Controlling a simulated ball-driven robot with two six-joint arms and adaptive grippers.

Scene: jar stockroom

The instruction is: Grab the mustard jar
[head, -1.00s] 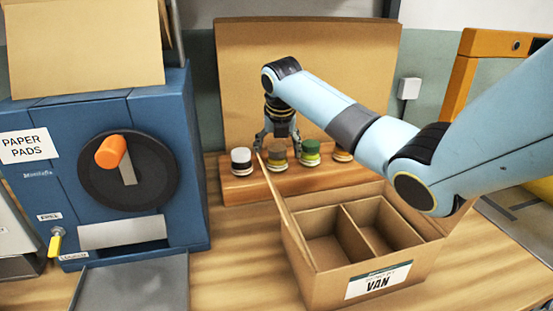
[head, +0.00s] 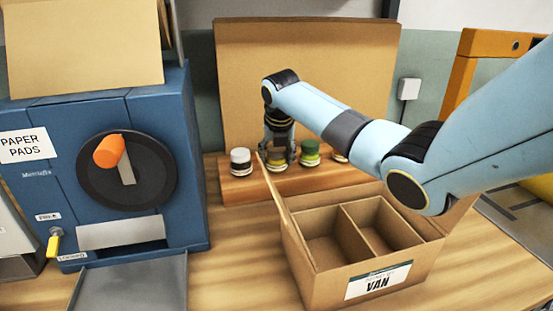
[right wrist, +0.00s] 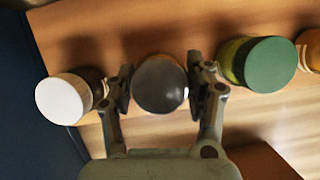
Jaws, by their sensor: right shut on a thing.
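The mustard jar (head: 276,167) has a dark grey lid and a yellow lower part in the head view. It stands in the row on the wooden board. My right gripper (head: 278,153) reaches down over it from above and is shut on it. In the right wrist view the jar's round dark lid (right wrist: 160,84) sits between the two fingers (right wrist: 161,90). The fingers partly hide the jar's sides in the head view. My left gripper is not in view.
A white-lidded jar (head: 240,161) stands left of the mustard jar, a green-lidded jar (head: 310,153) right, and another jar (head: 340,156) is partly behind my arm. An open divided cardboard box (head: 372,278) stands in front. A blue machine (head: 50,185) stands left.

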